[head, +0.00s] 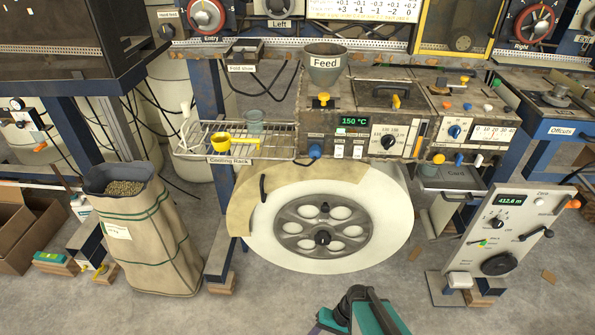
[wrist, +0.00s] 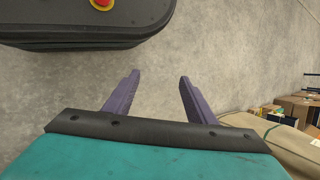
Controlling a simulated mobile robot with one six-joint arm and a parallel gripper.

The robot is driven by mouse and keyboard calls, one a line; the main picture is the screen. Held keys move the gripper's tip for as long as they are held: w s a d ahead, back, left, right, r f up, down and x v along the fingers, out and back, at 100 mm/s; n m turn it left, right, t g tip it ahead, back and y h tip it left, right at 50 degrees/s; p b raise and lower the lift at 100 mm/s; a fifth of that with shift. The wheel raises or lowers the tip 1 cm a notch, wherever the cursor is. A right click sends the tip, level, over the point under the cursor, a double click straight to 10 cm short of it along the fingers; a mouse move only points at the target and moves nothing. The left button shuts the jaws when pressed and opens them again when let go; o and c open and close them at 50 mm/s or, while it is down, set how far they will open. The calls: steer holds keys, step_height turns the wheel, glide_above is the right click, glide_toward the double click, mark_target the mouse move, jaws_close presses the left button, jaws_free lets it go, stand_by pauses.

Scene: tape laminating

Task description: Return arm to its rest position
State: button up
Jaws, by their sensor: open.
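My gripper (wrist: 160,92) shows in the wrist view with its two purple fingers spread apart. Nothing is between them, and bare grey floor lies beyond. In the head view, part of my teal and dark arm (head: 362,312) shows at the bottom edge, right of centre. It is in front of the large white wheel (head: 385,235) and apart from it in the picture.
A tan sack of pellets (head: 150,245) stands at left; a tan sack surface (wrist: 300,145) shows at the wrist view's lower right, near cardboard boxes (wrist: 298,104). The machine bench (head: 365,95) spans the back. A metre panel (head: 505,235) stands at right. Front floor is mostly clear.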

steer(key=s+d+f+n+g+h, duration=0.1)
steer(key=s+d+h, duration=0.4)
steer(key=d, duration=0.5)
steer(key=shift+s+f+n+g, duration=0.25)
steer(key=shift+s+g, duration=0.35)
steer(key=shift+s, duration=0.45)
steer(key=shift+d, duration=0.1)
steer(key=shift+c, duration=0.5)
steer(key=c, duration=0.3)
steer(key=shift+c, duration=0.5)
